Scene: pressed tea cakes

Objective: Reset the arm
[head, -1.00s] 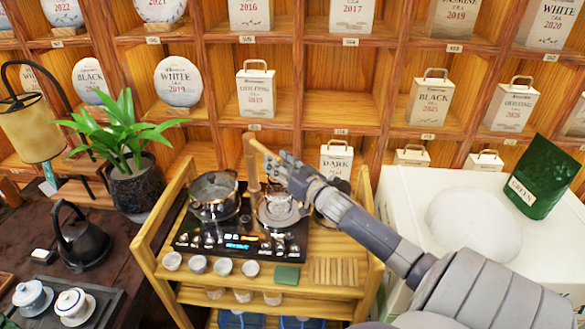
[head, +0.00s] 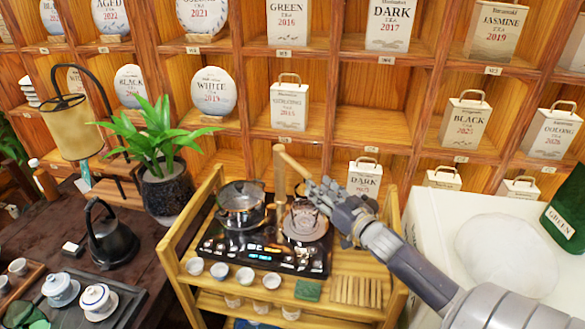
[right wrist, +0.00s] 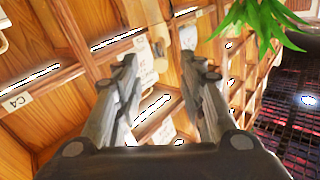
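My right arm reaches in from the lower right in the head view. My right gripper (head: 318,192) is over the back right of the wooden tea cart (head: 172,262), close to a glass pot (head: 302,222) on the cooktop. In the right wrist view, the two fingers of this gripper (right wrist: 165,75) stand apart with a gap between them. Nothing is clearly held there. Whether the fingers touch the pot is hard to tell. My left gripper is not in view.
A lidded pot (head: 240,205) and several small cups stand on the cart. A potted plant (head: 165,185) and a black kettle (head: 110,240) are to its left. A white box-like surface (head: 425,215) lies right. Shelves of tea packages fill the back.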

